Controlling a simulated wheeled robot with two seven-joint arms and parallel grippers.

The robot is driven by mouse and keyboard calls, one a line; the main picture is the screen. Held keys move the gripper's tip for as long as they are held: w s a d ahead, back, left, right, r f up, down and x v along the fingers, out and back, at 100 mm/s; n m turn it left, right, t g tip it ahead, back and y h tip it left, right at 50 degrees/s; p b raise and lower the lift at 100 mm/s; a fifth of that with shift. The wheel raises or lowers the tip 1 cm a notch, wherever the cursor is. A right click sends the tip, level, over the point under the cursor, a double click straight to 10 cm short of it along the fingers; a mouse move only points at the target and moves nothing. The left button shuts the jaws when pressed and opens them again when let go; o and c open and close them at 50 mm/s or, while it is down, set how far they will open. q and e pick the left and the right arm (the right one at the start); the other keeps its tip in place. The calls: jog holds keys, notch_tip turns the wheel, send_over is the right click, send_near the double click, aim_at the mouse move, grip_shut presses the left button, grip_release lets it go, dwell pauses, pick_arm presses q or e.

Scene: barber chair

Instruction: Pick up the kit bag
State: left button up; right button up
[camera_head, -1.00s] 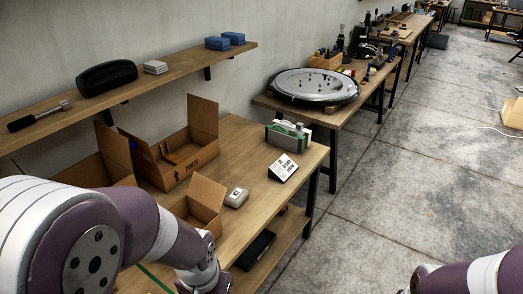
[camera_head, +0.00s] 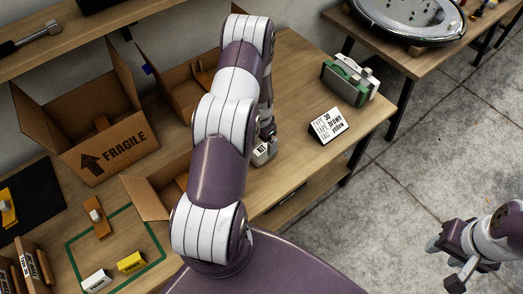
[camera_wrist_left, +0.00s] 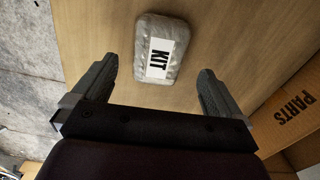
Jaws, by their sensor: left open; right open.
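The kit bag (camera_wrist_left: 160,32) is a small grey, rounded pouch with a white KIT label, lying on the wooden table. In the head view the kit bag (camera_head: 262,154) is partly hidden below my left arm. My left gripper (camera_wrist_left: 158,70) is open, its two fingers apart with the lower part of the bag between them in the picture; they do not look in contact with it. In the head view my left gripper (camera_head: 267,132) is mostly hidden by its wrist. My right gripper (camera_head: 452,265) is open and empty above the floor at the right.
An open FRAGILE carton (camera_head: 100,150) and a smaller open carton (camera_head: 150,190) stand left of my arm. A PARTS carton (camera_wrist_left: 296,115) is close to my left gripper's right side. A sign card (camera_head: 329,125) and a green-and-grey case (camera_head: 350,82) stand at the table's right.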

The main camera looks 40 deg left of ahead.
aim_at(263, 148)
pick_arm(q)
jog(key=f, duration=0.2)
jog(key=w+f+p, duration=0.1)
jog(key=f, duration=0.2)
jog(key=shift+d+f, duration=0.1)
jog(key=shift+f, duration=0.65)
jog(key=c, duration=1)
jog(key=shift+r, duration=0.1)
